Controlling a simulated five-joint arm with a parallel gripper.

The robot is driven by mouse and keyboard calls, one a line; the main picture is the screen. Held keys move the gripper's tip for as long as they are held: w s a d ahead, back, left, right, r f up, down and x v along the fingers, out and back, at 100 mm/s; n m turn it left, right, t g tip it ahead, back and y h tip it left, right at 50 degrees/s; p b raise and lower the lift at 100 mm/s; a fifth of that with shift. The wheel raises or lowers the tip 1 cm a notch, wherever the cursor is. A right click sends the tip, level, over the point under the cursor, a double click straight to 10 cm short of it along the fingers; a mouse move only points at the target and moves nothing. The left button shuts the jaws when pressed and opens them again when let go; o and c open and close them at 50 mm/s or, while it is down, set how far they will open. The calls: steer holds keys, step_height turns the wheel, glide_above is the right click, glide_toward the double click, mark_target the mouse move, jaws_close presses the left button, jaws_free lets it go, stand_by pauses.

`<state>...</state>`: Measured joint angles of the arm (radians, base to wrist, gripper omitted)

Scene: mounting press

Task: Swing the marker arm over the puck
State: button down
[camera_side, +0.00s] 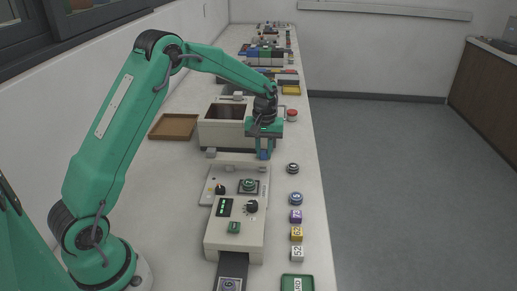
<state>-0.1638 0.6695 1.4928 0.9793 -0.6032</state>
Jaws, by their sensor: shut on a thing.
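My gripper (264,156) points down at the front right corner of a beige box with a dark open top (225,112). It is shut on a small blue piece (264,154), mostly hidden between the fingers. I cannot tell whether this piece is part of the marker arm, and no marker arm can be made out clearly. A green round piece, perhaps the puck (249,185), sits in a dark square seat on the beige press panel (215,240). My gripper is behind and slightly right of that seat, apart from it.
The panel carries a black knob (252,207), a smaller dark knob (220,189), a green-lit display (224,207) and a green button (234,227). Numbered pieces (296,216) line the counter's right edge. A brown tray (174,127) lies left of the box. A red button (292,115) stands right.

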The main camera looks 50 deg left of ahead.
steer(key=shift+s+d+m, duration=0.75)
steer(key=shift+s+m, duration=0.2)
steer(key=shift+m, duration=0.25)
steer(key=s+m, duration=0.1)
steer(key=s+d+m, duration=0.1)
steer(key=s+m, duration=0.1)
steer(key=shift+d+r+m, duration=0.1)
steer(key=shift+d+m, duration=0.05)
steer(key=shift+m, duration=0.15)
steer(key=shift+s+d+m, duration=0.1)
steer(key=shift+s+m, duration=1.85)
steer(key=shift+m, duration=0.05)
steer(key=c, duration=1.3)
jaws_free()
steer(key=shift+r, duration=0.1)
step_height(320, 180, up, 8)
steer(key=shift+f, duration=0.2)
